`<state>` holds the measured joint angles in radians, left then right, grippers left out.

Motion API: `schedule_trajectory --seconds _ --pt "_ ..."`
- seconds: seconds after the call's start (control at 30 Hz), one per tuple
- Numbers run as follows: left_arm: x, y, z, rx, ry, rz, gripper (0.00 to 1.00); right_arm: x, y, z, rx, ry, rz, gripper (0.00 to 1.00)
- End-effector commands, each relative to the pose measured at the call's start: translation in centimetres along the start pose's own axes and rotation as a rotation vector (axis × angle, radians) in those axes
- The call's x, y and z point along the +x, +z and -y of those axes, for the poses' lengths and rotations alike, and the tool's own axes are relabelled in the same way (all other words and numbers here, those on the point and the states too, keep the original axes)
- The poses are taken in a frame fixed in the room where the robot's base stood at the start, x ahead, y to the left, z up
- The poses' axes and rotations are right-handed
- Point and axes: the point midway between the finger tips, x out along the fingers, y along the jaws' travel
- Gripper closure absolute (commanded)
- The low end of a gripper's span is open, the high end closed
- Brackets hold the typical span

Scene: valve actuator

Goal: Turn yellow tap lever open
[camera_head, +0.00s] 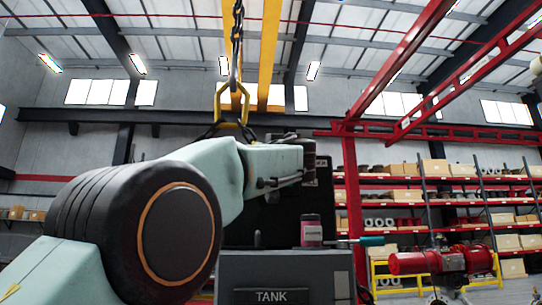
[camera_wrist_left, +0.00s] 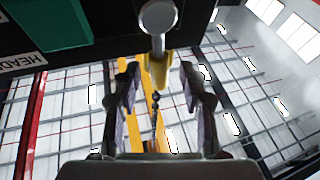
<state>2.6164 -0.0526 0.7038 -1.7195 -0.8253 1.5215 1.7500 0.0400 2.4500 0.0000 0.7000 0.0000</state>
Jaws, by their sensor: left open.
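In the left wrist view, my left gripper (camera_wrist_left: 159,74) is open, with its two dark fingers apart. A short yellow piece, which looks like the tap lever (camera_wrist_left: 157,65), shows between the fingertips below a round grey knob or stem (camera_wrist_left: 158,18). I see a gap on either side of it, and cannot tell how deep it sits between the fingers. In the head view my left arm reaches from the left to the dark panel (camera_head: 280,215), and its own bulk hides the lever and most of the gripper there. My right gripper is not in view.
A grey box labelled TANK (camera_head: 285,275) stands below the panel. A pink and black can (camera_head: 311,231) and a teal-handled tool (camera_head: 372,241) are at its top. A chain with a yellow hook (camera_head: 233,100) hangs above. Red shelving and a red pump (camera_head: 430,262) are at right.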

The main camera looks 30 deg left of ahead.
Motion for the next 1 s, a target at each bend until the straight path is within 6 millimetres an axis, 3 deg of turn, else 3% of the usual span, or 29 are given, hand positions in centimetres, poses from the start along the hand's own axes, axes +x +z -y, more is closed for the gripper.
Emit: schedule_trajectory --seconds 0.7,1.0 --pt "-8.3 -0.1 0.0 0.001 0.002 -0.003 0.57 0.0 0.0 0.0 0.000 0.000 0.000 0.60" --pt "-9.2 0.0 0.0 0.000 0.001 -0.002 0.57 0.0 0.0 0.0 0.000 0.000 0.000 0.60"
